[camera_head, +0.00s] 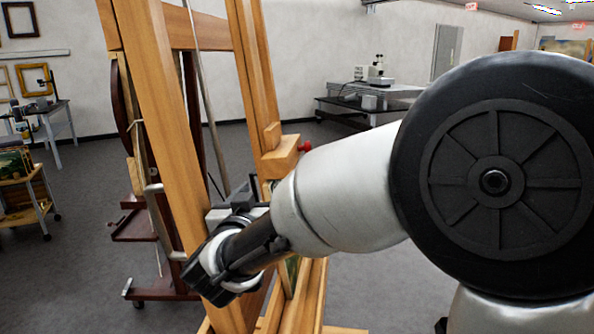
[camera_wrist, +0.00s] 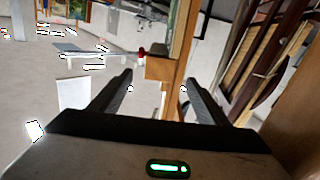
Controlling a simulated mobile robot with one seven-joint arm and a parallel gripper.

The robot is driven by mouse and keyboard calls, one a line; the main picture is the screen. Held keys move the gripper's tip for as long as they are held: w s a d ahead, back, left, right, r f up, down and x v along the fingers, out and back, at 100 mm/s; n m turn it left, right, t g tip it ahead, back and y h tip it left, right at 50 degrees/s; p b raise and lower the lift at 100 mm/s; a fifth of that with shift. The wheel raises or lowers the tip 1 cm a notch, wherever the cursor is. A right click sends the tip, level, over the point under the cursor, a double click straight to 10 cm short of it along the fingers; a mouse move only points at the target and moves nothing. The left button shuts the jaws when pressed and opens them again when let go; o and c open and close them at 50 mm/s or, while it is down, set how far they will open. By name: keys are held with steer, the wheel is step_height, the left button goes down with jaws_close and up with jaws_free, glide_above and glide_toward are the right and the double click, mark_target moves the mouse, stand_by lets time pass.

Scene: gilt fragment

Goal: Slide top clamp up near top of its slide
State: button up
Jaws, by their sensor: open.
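The top clamp is a wooden block (camera_head: 281,157) with a red knob (camera_head: 306,145), on the upright wooden slide (camera_head: 256,75) of the easel. The clamp sits low on the visible length of the slide. In the wrist view, the clamp block (camera_wrist: 159,69) shows between and beyond the fingertips, with its red knob (camera_wrist: 142,51) to the left. My gripper (camera_wrist: 159,77) is open, its two dark fingers apart and empty. In the head view it is below and left of the clamp, with its fingertips mostly hidden by my arm.
The easel's thick left post (camera_head: 160,130) rises close beside my wrist. A dark red easel (camera_head: 137,225) stands behind it. A microscope table (camera_head: 370,105) is far back, and a cart (camera_head: 25,195) is at left. Open grey floor lies between.

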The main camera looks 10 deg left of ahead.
mark_target(278, 168)
steer(key=w, duration=1.3)
steer(key=shift+w+a, duration=0.1)
steer(key=shift+w, duration=0.05)
steer(key=c, duration=1.5)
step_height(278, 168, up, 20)
steer(key=a+p, duration=0.2)
steer(key=p, duration=1.3)
steer(key=shift+a+p, duration=0.3)
steer(key=shift+a, duration=0.1)
steer(key=shift+f, duration=0.1)
steer(key=o, duration=1.3)
steer(key=shift+c, duration=0.2)
steer(key=shift+o, duration=1.2)
steer(key=shift+f, duration=0.2)
